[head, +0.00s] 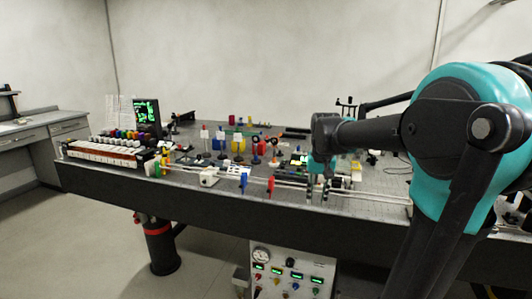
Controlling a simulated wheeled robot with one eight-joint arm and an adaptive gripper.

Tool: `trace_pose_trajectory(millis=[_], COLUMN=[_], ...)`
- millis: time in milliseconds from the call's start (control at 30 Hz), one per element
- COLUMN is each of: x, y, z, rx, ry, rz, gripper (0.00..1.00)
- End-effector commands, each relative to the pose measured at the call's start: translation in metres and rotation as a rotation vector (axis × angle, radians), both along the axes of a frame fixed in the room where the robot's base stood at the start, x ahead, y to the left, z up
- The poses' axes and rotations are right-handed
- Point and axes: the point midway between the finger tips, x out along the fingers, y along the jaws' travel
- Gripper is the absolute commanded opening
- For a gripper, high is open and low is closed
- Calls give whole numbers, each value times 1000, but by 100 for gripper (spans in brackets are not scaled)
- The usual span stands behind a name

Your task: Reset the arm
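My arm (455,150) reaches in from the right, with a large teal and dark grey joint close to the camera. Its forearm extends left over the bench. My gripper (318,195) hangs at the end, pointing down above the front part of the optical bench (120,183). Its fingers are small and dark against the parts behind them. I cannot tell whether they are open or shut, or whether anything is between them.
Mounted coloured optics (238,146) crowd the bench's middle. A row of white blocks (105,151) and a green-lit screen (147,115) stand at the left. A rail with a red piece (270,186) runs near the front edge. A control panel (290,272) sits below. Floor at left is clear.

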Motion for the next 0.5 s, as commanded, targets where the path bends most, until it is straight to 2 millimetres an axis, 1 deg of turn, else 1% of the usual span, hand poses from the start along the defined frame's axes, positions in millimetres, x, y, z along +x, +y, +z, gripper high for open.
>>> trace_pose_trajectory(millis=[33,67,167,200,267,300,400,500], x=[-11,-16,-41,-54,-77,-93,-128,-154], y=[-2,-3,-8,-11,-14,-16,-20,-23], z=[-14,-22,-55,-71,-97,-113,-148,-171], rx=[-1,-1,-4,-7,-11,-16,-26,-36], ry=[-14,-26,-68,-89,-124,-146,-197,-232], rz=[10,16,42,55,75,90,122,144], gripper=[26,26,26,26,26,26,26,26])
